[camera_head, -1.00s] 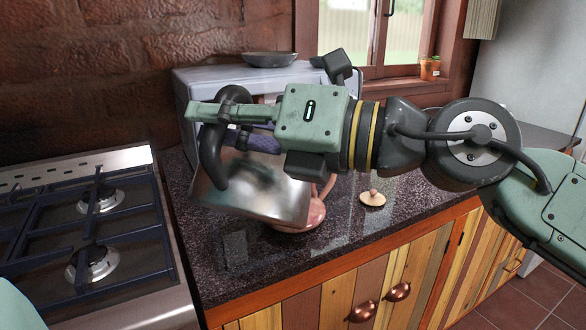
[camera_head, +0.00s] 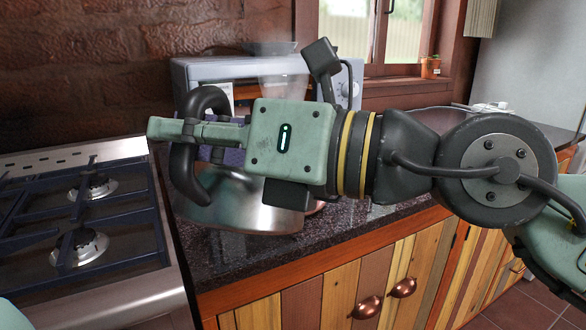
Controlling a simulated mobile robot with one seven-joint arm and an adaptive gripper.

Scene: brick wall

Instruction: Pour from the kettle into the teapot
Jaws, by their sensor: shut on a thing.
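My gripper (camera_head: 188,133) is shut on the dark handle of the shiny metal kettle (camera_head: 240,208). The kettle is held in front of the counter and looks close to upright. Its top and spout are hidden behind my gripper and arm. Only a small pinkish edge of the teapot (camera_head: 316,206) shows, just right of the kettle's lower side. The rest of the teapot is hidden, so I cannot tell how the spout lies relative to it.
A stove (camera_head: 85,235) stands to the left. A pale microwave (camera_head: 190,72) is behind my arm, against the brick wall, with whitish steam in front of it. The dark counter (camera_head: 235,262) has bare room at its front edge. A small potted plant (camera_head: 430,68) stands on the windowsill.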

